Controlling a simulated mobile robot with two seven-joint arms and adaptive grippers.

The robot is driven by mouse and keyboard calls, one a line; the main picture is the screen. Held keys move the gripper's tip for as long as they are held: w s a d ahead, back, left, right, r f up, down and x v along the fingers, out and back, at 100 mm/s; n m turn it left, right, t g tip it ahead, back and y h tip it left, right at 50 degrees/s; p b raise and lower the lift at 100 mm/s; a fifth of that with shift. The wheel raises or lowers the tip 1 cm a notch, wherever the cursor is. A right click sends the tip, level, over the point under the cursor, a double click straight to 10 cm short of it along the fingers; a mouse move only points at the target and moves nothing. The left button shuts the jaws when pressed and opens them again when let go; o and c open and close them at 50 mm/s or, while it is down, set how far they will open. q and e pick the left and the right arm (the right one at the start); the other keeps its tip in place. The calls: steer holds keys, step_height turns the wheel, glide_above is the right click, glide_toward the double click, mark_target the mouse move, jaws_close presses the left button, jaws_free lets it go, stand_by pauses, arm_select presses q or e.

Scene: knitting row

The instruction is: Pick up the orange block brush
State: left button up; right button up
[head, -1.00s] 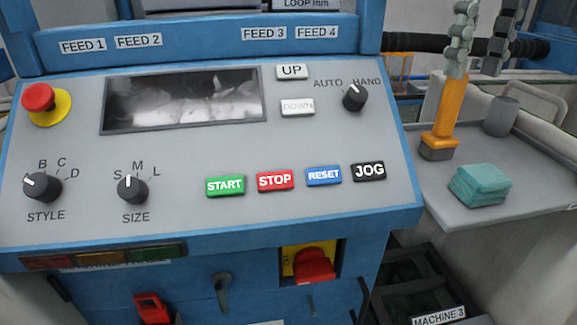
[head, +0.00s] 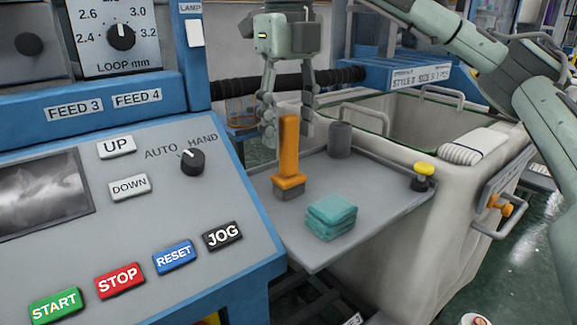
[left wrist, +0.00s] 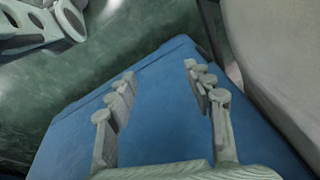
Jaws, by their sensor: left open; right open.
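The orange block brush (head: 289,157) stands upright on a grey side shelf (head: 370,215) in the head view, handle up and dark block at the bottom. My right gripper (head: 287,130) hangs above it, pointing down and open. One finger shows left of the handle's upper part. The other shows to the right, partly behind the handle. I cannot tell whether either finger touches it. My left gripper (left wrist: 160,73) is open and empty in the left wrist view, over a blue surface. It does not show in the head view.
A folded teal cloth stack (head: 331,217) lies just right of the brush. A grey cylinder (head: 340,140) stands behind, and a yellow-topped knob (head: 423,175) sits at the shelf's right corner. The blue control panel (head: 225,265) borders the left. A pale bin (head: 400,245) stands beyond the shelf.

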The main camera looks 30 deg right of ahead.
steer(key=shift+f, duration=0.15)
jaws_close()
stand_by(0.4)
